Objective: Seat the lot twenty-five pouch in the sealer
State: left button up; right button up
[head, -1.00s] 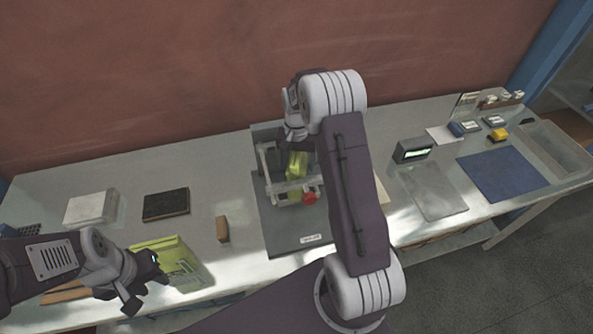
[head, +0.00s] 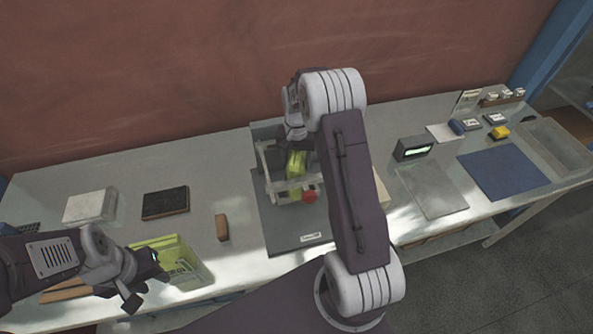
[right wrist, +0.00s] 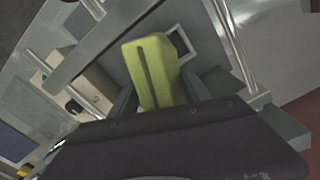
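A yellow-green pouch (head: 296,161) is inside the frame of the sealer (head: 290,240), which has a red knob (head: 310,197) at its front. The pouch also shows large in the right wrist view (right wrist: 152,68), between the dark fingers of my right gripper (right wrist: 158,95), which look closed on its sides. I cannot read its lot mark or tell whether its lower end touches the sealer. My right arm covers part of the sealer in the head view. My left gripper (head: 143,285) is open and empty beside a yellow-green bin (head: 201,274) at the front left.
A white block (head: 90,206), a dark pad (head: 166,203) and a brown block (head: 222,228) lie left of the sealer. A display box (head: 413,147), a grey mat (head: 432,190) and a blue mat (head: 503,171) lie right. Clear bench lies around the brown block.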

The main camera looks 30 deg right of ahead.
grip_shut()
jog(key=shift+r, duration=0.2)
notch_tip(320, 180, up, 18)
jog(key=b, duration=0.1)
jog(key=f+m+p, duration=0.2)
jog(key=w+f+m+p, duration=0.1)
jog(key=f+m+p, duration=0.1)
jog(key=m, duration=0.1)
jog(key=shift+d, duration=0.1)
jog(key=f+m+p, duration=0.1)
jog(key=f+m, duration=0.1)
jog(key=f+m+p, duration=0.1)
jog(key=f+m, duration=0.1)
jog(key=m, duration=0.1)
jog(key=f+m+p, duration=0.2)
jog(key=shift+s+f+m, duration=0.25)
jog(key=shift+s+m, duration=0.05)
jog(key=shift+s, duration=0.05)
jog(key=shift+s+f+m, duration=0.15)
jog(key=shift+f+m, duration=0.3)
jog(key=shift+m, duration=0.05)
